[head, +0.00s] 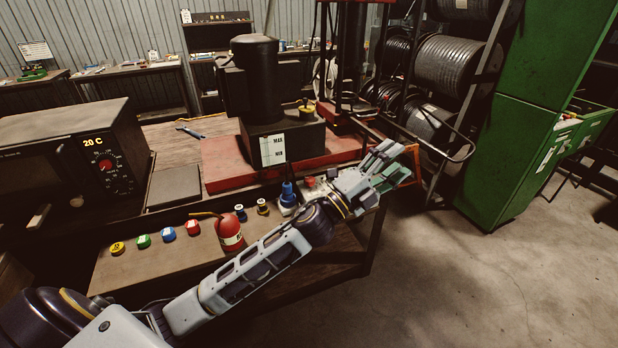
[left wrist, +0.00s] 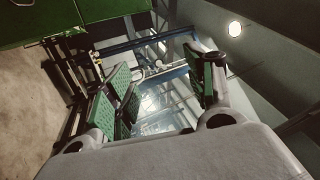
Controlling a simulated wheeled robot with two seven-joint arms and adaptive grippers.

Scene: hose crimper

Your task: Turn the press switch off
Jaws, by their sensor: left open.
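The press (head: 262,85), a dark cylinder on a dark block with a MAX/MIN label, stands on a red base on the workbench. A small pale box with a red part (head: 311,183) sits at the bench's front edge, just left of my left gripper; I cannot tell whether it is the press switch. My left gripper (head: 388,168) is open and empty, out past the bench's right end. Its green-padded fingers stand apart in the left wrist view (left wrist: 165,85), with nothing between them. My left forearm crosses in front of the bench. My right gripper is not in view.
A red extinguisher-like can (head: 229,236), a blue bottle (head: 288,196) and several coloured caps line the bench front. A dark box with a red dial (head: 105,165) stands left. Hose reels (head: 445,68) and a green cabinet (head: 520,110) stand right. The floor at right is clear.

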